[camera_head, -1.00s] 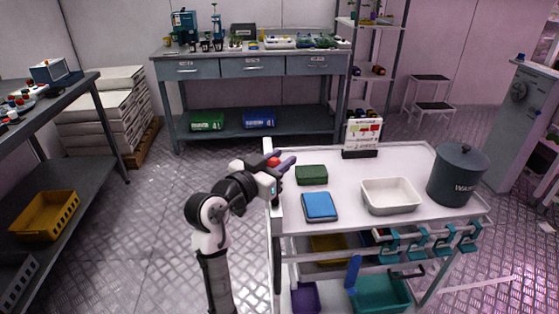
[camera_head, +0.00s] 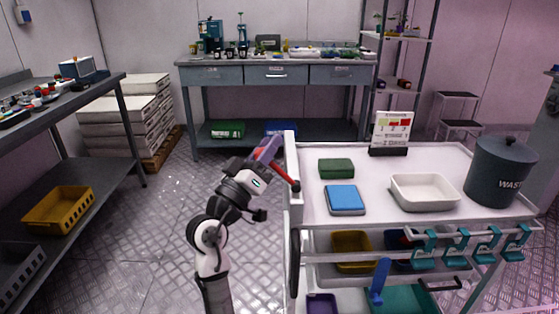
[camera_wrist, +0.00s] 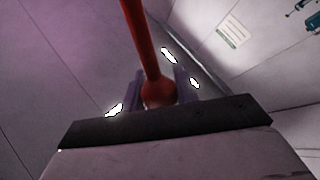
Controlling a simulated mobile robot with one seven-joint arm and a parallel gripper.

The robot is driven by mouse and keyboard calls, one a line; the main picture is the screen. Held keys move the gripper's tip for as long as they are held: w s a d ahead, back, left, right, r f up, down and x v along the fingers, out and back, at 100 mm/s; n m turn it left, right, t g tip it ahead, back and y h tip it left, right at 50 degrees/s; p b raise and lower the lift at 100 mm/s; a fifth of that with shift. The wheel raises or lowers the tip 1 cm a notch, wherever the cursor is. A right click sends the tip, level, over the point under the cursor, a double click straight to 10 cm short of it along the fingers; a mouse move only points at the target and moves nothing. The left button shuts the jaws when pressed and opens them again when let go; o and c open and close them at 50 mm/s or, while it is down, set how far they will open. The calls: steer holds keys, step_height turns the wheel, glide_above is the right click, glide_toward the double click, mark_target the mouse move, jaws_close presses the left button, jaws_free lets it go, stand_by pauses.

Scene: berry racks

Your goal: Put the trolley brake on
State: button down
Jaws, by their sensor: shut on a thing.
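The white trolley (camera_head: 440,154) stands at the right in the head view. A red lever (camera_head: 284,175) is at its left edge. It slants from the trolley's corner post (camera_head: 293,216) up and left to my gripper (camera_head: 268,149). My gripper's purple fingers are shut on the lever's end. In the wrist view the red lever (camera_wrist: 141,40) runs from the top edge down to a round red knob (camera_wrist: 159,92) between the two fingers (camera_wrist: 160,90). I cannot make out the trolley's wheels or any brake on them.
On the trolley top are a green block (camera_head: 336,168), a blue-topped box (camera_head: 345,198), a white tray (camera_head: 411,206), a sign (camera_head: 392,128) and a waste bin (camera_head: 498,172). Teal clamps (camera_head: 455,246) hang at its front rail. A shelf rack (camera_head: 113,195) stands left. Open floor lies between.

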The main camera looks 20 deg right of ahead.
steer(key=f+n+t+b, duration=0.1)
steer(key=a+f+n+t+b, duration=0.1)
steer(key=shift+w+a+n, duration=0.15)
steer(key=shift+w+n, duration=0.05)
steer(key=shift+n, duration=0.1)
steer(key=shift+w+a+f+n+t+y+b, duration=0.1)
steer(key=shift+a+f+n+t+y+b, duration=0.4)
steer(key=shift+n+t+b, duration=0.45)
steer(key=shift+w+a+f+n+t+y+b, duration=0.15)
steer(key=shift+a+f+n+t+y+b, duration=0.25)
steer(key=shift+n+t+y, duration=0.5)
steer(key=shift+w+a+f+n+t+y+b, duration=0.1)
steer(key=shift+a+f+n+t+y+b, duration=0.2)
steer(key=shift+f+n+t+b, duration=0.65)
steer(key=shift+r+n+g, duration=0.3)
steer(key=shift+r, duration=0.05)
steer(key=c, duration=1.1)
jaws_free()
steer(key=shift+f, duration=0.15)
